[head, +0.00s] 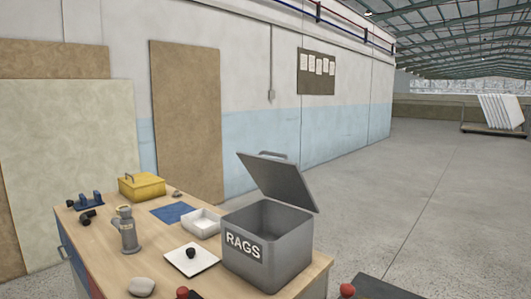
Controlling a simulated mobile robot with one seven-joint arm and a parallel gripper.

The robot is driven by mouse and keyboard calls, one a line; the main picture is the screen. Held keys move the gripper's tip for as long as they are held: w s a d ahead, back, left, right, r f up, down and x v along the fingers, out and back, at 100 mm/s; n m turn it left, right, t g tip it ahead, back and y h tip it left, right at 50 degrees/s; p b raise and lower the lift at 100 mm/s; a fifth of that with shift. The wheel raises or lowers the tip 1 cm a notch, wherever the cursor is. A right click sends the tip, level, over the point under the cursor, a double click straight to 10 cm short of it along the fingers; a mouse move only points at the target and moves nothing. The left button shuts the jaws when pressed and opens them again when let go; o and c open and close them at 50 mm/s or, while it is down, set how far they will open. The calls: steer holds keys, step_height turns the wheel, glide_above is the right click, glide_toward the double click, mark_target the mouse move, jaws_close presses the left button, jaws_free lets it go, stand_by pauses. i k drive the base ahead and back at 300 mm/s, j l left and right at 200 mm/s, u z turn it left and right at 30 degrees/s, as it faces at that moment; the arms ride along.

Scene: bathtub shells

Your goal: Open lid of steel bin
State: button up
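The grey steel bin (285,262), marked RAGS on its front, stands on the right end of the wooden workbench in the head view. Its lid (278,182) is raised and tilted up above the rear of the bin, with a handle (272,154) at its upper edge. The mouth of the bin is uncovered, and part of its inner walls shows. The bottom inside is hidden. My gripper is not in view.
The wooden workbench (115,280) also bears a white tray (201,222), a white square plate with a dark knob (205,262), a grey cylindrical fitting (128,235), a stone (141,287) and a yellow box (142,187). Open concrete floor (420,220) lies to the right.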

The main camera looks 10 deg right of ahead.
mark_target(283, 180)
steer(key=i+j+z, duration=0.15)
steer(key=j, duration=0.3)
steer(key=i+j+z, duration=0.1)
steer(key=j, duration=0.35)
steer(key=i+j+z, duration=0.15)
steer(key=j, duration=0.35)
steer(key=i+j+z, duration=0.1)
steer(key=j, duration=0.4)
steer(key=i+j+z, duration=0.15)
steer(key=j, duration=0.35)
steer(key=i+j+z, duration=0.1)
steer(key=j, duration=0.4)
steer(key=i, duration=0.55)
